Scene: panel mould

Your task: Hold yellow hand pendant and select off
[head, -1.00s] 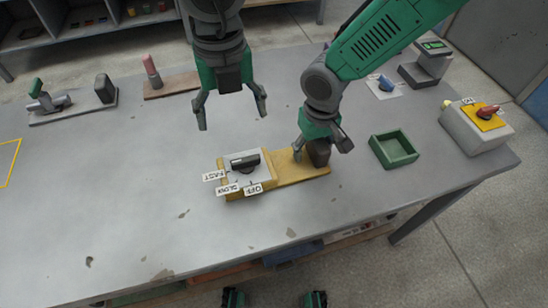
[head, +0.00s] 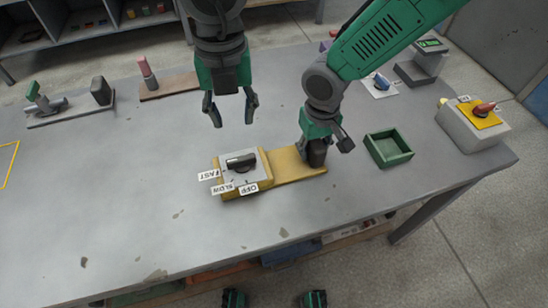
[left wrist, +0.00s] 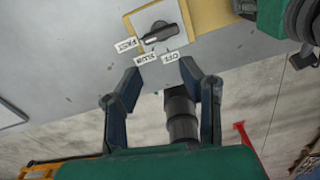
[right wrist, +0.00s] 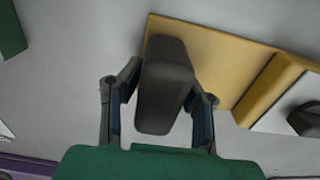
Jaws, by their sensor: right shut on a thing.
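The yellow hand pendant (head: 290,167) lies on the grey table, its selector end to the left. The selector's black knob (head: 241,162) sits on a grey plate, with FAST, SLOW and OFF (head: 249,188) labels along the near left side. In the left wrist view, the knob (left wrist: 160,33) has one end towards the FAST label. My right gripper (head: 322,143) is shut on the pendant's dark upright grip (right wrist: 165,85), which sits between its fingers. My left gripper (head: 232,112) is open and empty, above and behind the selector, apart from it.
A green open tray (head: 388,149) stands right of the pendant. A grey box with a red handle on a yellow plate (head: 482,118) is near the right edge. Other handled fixtures (head: 148,76) stand at the back left. The table front left is clear.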

